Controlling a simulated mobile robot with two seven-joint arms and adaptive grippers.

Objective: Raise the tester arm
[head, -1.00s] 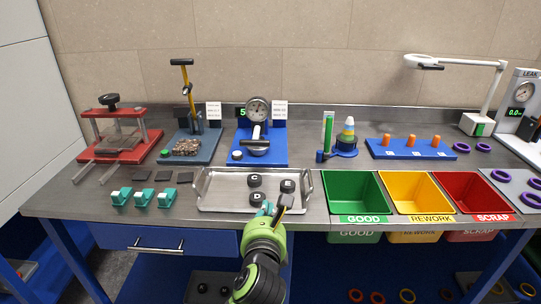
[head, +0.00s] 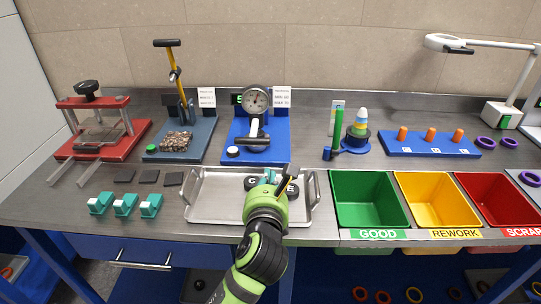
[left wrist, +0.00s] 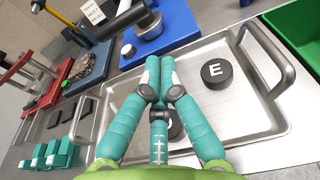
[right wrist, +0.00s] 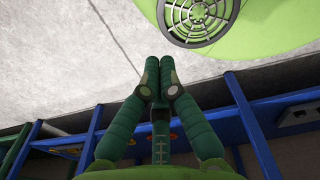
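The blue tester (head: 266,155) stands at the back middle of the bench with a round dial gauge (head: 256,99) on top. The tester base also shows at the top of the left wrist view (left wrist: 178,38). My left gripper (head: 269,176) is over the metal tray, in front of the tester and apart from it. In the left wrist view its fingers (left wrist: 160,62) are together and empty. My right gripper (right wrist: 158,62) is shut and empty, away from the bench top.
The tray (head: 203,208) holds black lettered pucks, including C (head: 251,183) and E (left wrist: 215,72); another is partly hidden by my left fingers. A press with a yellow-shafted lever (head: 175,75) stands left of the tester. Green (head: 362,180), yellow and red bins lie right.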

